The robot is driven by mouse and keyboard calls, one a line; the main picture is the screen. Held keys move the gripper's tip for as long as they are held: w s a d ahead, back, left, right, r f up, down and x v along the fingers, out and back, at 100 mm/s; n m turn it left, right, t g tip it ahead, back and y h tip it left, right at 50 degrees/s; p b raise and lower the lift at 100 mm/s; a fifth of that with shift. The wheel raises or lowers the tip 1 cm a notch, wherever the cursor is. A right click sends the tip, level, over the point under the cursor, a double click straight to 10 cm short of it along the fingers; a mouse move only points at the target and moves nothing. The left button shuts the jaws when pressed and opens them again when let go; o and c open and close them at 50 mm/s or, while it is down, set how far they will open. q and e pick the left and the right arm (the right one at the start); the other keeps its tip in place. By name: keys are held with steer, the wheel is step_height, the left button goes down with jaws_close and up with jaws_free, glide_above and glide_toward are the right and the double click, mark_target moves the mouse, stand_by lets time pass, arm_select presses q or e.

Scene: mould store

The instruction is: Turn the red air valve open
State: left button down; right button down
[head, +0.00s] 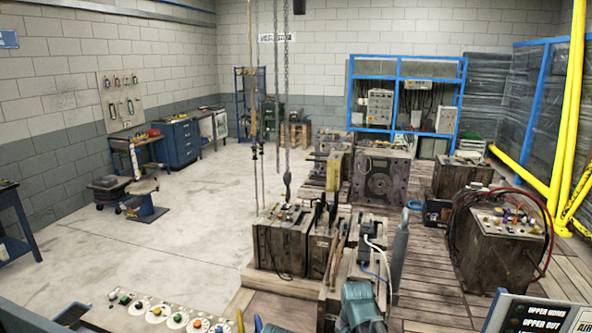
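I cannot make out a red air valve in the head view. No fingers of my left or right gripper can be made out. A teal-grey rounded part at the bottom middle may belong to one of my arms.
A pale strip (160,314) with several coloured knobs runs along the bottom left. Mould blocks (280,243) stand on wooden decking ahead. A block with hoses (500,250) stands at the right. A chain hook (287,180) hangs mid-view. The concrete floor (150,245) at left is mostly clear.

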steer(key=shift+w+d, duration=0.1)
steer(key=shift+d, duration=0.05)
steer(key=shift+s+d, duration=0.25)
steer(key=shift+s, duration=0.05)
stand_by(0.5)
steer(key=shift+s+d, duration=0.15)
steer(key=shift+s+a, duration=0.25)
steer(key=shift+s, duration=0.05)
steer(key=shift+r, duration=0.1)
step_height(320, 180, up, 6)
steer(key=p, duration=0.6)
stand_by(0.4)
